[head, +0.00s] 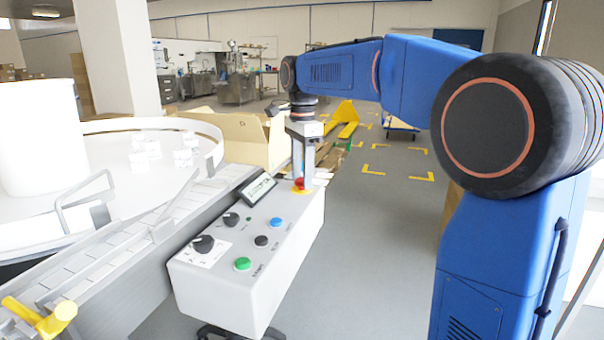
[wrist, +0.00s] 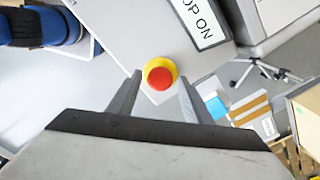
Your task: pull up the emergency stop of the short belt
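The emergency stop is a red mushroom button (head: 300,183) on a yellow collar at the far end of the white control box (head: 225,295). In the wrist view the red button (wrist: 160,78) and its yellow ring sit between my fingertips. My gripper (head: 302,172) points down over the button. In the wrist view my gripper (wrist: 160,84) is open, with one finger on each side of the button. A gap seems to show beside each finger. I cannot tell whether the fingertips are level with the red cap or above it.
The box top also carries a small display (head: 258,189), black knobs, a green button (head: 243,264) and a blue button (head: 277,223). A belt conveyor (head: 110,245) runs along the left, beside a round table holding white pieces. An open cardboard box (head: 235,140) stands behind.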

